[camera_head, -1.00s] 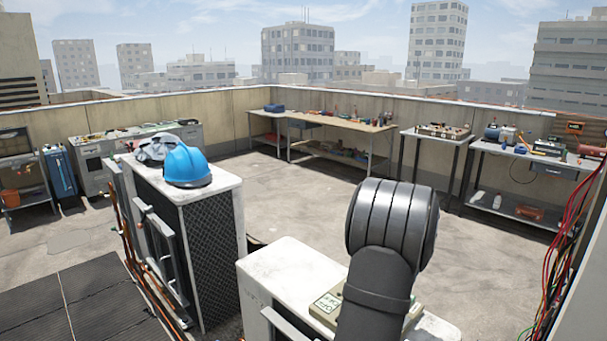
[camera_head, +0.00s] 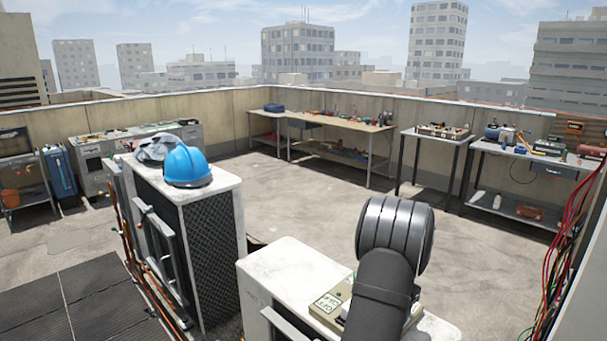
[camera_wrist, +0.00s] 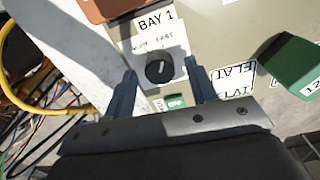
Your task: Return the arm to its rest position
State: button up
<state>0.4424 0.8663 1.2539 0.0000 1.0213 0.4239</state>
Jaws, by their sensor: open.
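My gripper (camera_wrist: 160,95) is open in the wrist view, with its two fingers apart and nothing between them. Past the fingertips is a black rotary knob (camera_wrist: 159,68) on a panel (camera_wrist: 225,30) marked "BAY 1", with "SLOW" and "FAST" lettering. From this view I cannot tell whether the fingers touch anything. In the head view my dark arm stands over the near white-topped condenser (camera_head: 285,270), and the gripper is hidden. A pale control box (camera_head: 330,303) on that condenser is partly hidden by the arm.
A second condenser (camera_head: 215,185) with a blue hard hat (camera_head: 187,167) stands to the left. Red and green wires (camera_head: 565,240) hang at the right. A yellow hose (camera_wrist: 50,108) and loose cables lie left in the wrist view. Workbenches line the parapet; floor between is clear.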

jog(key=shift+f+n, duration=0.1)
jog(key=shift+n, duration=0.7)
jog(key=n, duration=1)
jog(key=shift+n, duration=0.3)
jog(key=shift+r, duration=0.65)
jog(key=shift+f, duration=0.15)
jog(key=shift+f, duration=0.55)
jog(key=m, duration=0.4)
jog(key=shift+m, duration=2.3)
